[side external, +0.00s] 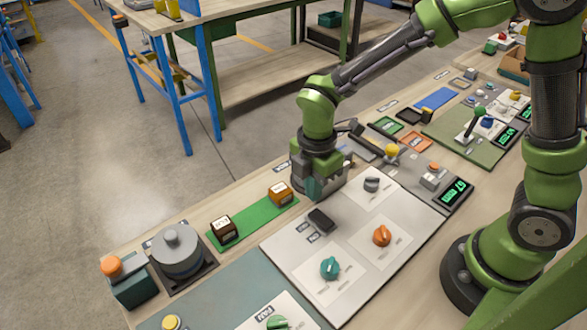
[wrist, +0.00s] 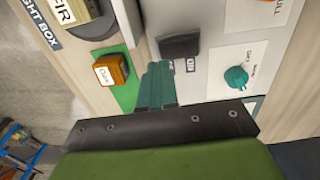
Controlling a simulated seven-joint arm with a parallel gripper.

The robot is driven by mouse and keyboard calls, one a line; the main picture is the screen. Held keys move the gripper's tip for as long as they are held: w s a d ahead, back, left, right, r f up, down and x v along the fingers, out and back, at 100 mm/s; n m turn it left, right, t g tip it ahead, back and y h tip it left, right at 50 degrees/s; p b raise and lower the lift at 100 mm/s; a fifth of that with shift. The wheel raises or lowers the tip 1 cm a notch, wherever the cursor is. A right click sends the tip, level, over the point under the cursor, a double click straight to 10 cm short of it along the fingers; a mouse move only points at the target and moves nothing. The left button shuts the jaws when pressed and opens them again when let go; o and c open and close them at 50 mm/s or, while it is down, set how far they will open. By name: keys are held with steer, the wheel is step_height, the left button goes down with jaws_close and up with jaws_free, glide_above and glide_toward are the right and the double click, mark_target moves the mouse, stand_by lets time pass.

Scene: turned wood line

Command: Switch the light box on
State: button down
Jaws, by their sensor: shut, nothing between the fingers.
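A black rocker switch (side external: 321,219) sits on a pale panel (side external: 285,246), with small printed labels beside it. It also shows in the wrist view (wrist: 180,46), just beyond my fingertips. My gripper (side external: 313,196) is shut and empty, low over the panel's far edge, between the rocker and an orange-brown block (side external: 279,193). In the wrist view my teal fingers (wrist: 160,68) are together. A "LIGHT BOX" label (wrist: 43,28) shows at the upper left. I cannot tell whether the fingers touch anything or which way the rocker is tipped.
The panel also carries a teal knob (side external: 330,267), an orange knob (side external: 382,236) and a grey knob (side external: 372,184). A dark brown block (side external: 223,230) stands on a green strip (side external: 250,217). A grey round device (side external: 177,250) stands at the left.

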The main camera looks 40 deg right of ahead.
mark_target(312, 210)
steer(key=shift+f, duration=2)
steer(key=shift+w+f+g, duration=0.1)
steer(key=shift+f+g, duration=0.15)
steer(key=shift+g, duration=0.05)
steer(key=shift+r, duration=0.15)
steer(key=shift+r, duration=0.7)
step_height(312, 210, up, 14)
steer(key=w, duration=0.2)
steer(key=shift+w, duration=0.2)
